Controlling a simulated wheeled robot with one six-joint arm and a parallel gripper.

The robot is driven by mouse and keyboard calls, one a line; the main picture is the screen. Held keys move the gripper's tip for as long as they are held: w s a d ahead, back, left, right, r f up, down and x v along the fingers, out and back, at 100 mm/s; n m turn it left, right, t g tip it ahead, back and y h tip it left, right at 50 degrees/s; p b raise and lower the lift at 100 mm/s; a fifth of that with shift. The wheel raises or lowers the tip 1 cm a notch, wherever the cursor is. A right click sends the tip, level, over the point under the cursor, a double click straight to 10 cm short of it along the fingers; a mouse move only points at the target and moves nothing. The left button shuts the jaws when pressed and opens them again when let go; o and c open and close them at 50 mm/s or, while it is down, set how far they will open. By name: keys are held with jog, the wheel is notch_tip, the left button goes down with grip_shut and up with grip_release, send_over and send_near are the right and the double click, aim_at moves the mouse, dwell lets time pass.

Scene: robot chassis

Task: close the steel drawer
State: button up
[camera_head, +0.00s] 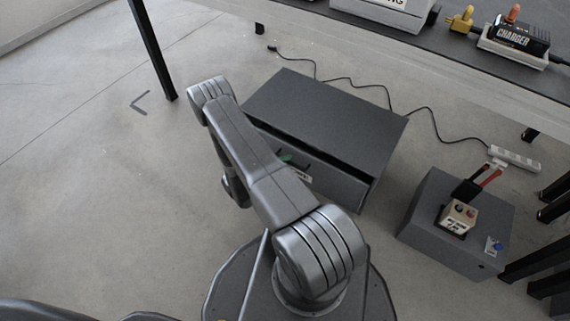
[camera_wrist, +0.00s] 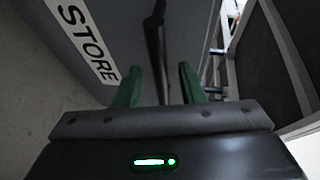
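The dark grey steel cabinet (camera_head: 325,110) stands on the floor. Its drawer front (camera_head: 343,186) sits slightly out, with a dark gap below the cabinet's top edge. A white STORE label (camera_wrist: 82,38) is on the front in the wrist view, with a dark bar handle (camera_wrist: 156,50) beside it. My gripper (camera_wrist: 158,85) has two green fingers set apart, with the handle lined up between them. I cannot tell whether they touch it. In the head view my arm hides most of the gripper and part of the drawer front; a green finger shows (camera_head: 286,158).
A grey box (camera_head: 450,240) with a small switch unit (camera_head: 457,217) stands right of the cabinet. A power strip (camera_head: 515,159) and black cable lie behind. A workbench (camera_head: 470,55) with a charger (camera_head: 518,40) is at the back. The floor at left is clear.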

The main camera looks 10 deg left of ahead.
jog(key=shift+w+d, duration=0.15)
grip_shut()
jog(key=shift+w+d+b, duration=0.2)
jog(key=shift+w+b, duration=0.05)
jog(key=shift+w, duration=0.4)
jog(key=shift+w+d+b, duration=0.2)
jog(key=shift+w+b, duration=0.1)
jog(key=shift+w, duration=0.4)
jog(key=shift+w+d+b, duration=0.2)
jog(key=shift+w+b, duration=0.05)
jog(key=shift+w, duration=0.4)
grip_release()
jog(key=shift+d, duration=0.1)
